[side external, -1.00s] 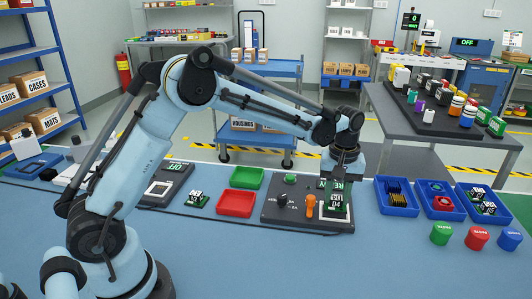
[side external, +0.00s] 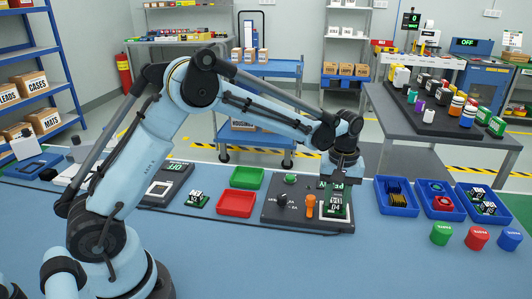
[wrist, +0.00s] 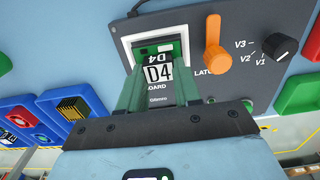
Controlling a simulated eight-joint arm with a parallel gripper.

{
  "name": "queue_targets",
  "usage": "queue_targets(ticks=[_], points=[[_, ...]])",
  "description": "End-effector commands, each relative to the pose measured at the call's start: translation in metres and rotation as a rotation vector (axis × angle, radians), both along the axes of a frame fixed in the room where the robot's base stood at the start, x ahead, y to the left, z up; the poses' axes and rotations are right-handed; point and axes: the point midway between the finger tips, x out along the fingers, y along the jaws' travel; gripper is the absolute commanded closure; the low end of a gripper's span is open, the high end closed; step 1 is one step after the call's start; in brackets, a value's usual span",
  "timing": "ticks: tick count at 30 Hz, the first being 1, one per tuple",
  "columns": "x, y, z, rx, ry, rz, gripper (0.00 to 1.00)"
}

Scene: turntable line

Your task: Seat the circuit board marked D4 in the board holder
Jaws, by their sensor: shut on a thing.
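My gripper (wrist: 158,92) is shut on the board's block, one finger on each side. The board holder (wrist: 128,41) is a white-rimmed recess in a dark panel. The board is over this recess, with part of the white rim showing around it. I cannot tell whether it is fully down. My fingers and the block hide part of the holder.
An orange latch lever (side external: 310,206) and a black knob (side external: 283,200) stand on the panel beside the holder. A red tray (side external: 236,204) and another board (side external: 197,198) lie to the left. Blue trays (side external: 394,197) stand close on the right.

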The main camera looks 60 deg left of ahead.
Motion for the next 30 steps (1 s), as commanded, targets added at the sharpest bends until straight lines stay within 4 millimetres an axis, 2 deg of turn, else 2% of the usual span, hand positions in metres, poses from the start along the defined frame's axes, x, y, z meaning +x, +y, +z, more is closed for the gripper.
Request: queue_targets(ticks=[17, 18, 23, 30], points=[[0.0, 0.0, -0.006, 0.0, 0.0, 0.0, 0.97], [0.0, 0.0, -0.006, 0.0, 0.0, 0.0, 0.64], [0.0, 0.0, -0.0059, 0.0, 0.0, 0.0, 0.39], [0.0, 0.0, -0.0059, 0.0, 0.0, 0.0, 0.37]])
